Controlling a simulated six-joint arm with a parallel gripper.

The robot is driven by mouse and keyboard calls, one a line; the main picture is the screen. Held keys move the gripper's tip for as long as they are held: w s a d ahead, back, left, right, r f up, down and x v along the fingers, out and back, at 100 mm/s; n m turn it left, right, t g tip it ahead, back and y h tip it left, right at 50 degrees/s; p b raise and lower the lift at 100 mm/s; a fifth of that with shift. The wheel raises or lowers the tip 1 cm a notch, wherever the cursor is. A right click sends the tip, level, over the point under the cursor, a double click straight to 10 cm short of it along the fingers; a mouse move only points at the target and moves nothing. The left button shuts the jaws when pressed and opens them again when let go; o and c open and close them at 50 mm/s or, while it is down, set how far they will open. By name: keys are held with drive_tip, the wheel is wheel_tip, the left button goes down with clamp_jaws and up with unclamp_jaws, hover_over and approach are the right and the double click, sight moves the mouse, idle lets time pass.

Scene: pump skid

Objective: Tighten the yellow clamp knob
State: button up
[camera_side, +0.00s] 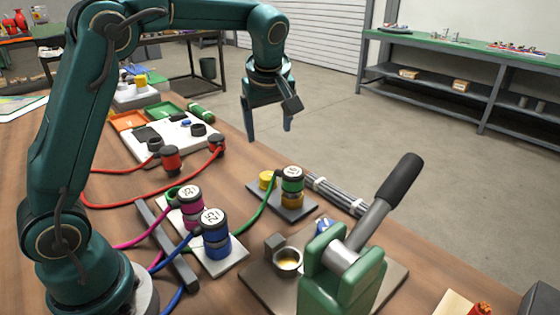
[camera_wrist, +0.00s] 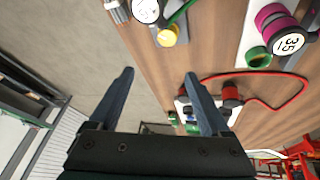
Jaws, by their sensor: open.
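The yellow clamp knob (camera_side: 267,180) sits on a small grey plate, to the left of a green-banded cylinder with a white numbered top (camera_side: 292,176). In the wrist view the yellow knob (camera_wrist: 168,36) is near the top edge, just below the white numbered top (camera_wrist: 146,10). My gripper (camera_side: 269,134) points down with its fingers apart and nothing between them. It appears above the knob in the side view and is clear of it. In the wrist view the two fingers (camera_wrist: 160,76) are spread, and the knob lies beyond their tips.
A green press with a black-handled lever (camera_side: 345,260) stands at the front right. Magenta (camera_side: 188,200) and blue (camera_side: 213,232) numbered cylinders with cables stand left of the knob. Silver rods (camera_side: 336,194) lie right of it. A white panel with a red connector (camera_side: 170,158) lies further back.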

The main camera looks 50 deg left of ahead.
drive_tip(key=s+d+r+m+t, duration=0.1)
drive_tip(key=s+d+r+m, duration=0.1)
drive_tip(key=s+r, duration=0.3)
drive_tip(key=s+d+f+m+h, duration=0.1)
drive_tip(key=s+d+m, duration=0.1)
drive_tip(key=s, duration=0.3)
drive_tip(key=s+d+f+m+t+h, duration=0.1)
drive_tip(key=s+d+f+m, duration=0.1)
drive_tip(key=s+m, duration=0.2)
drive_tip(key=s+d+f+m+h, duration=0.1)
drive_tip(key=s+d+m, duration=0.1)
drive_tip(key=s, duration=0.4)
drive_tip(key=shift+s+d+f+m+t+h, duration=0.3)
drive_tip(key=shift+m+h, duration=0.1)
drive_tip(key=shift+m, duration=0.5)
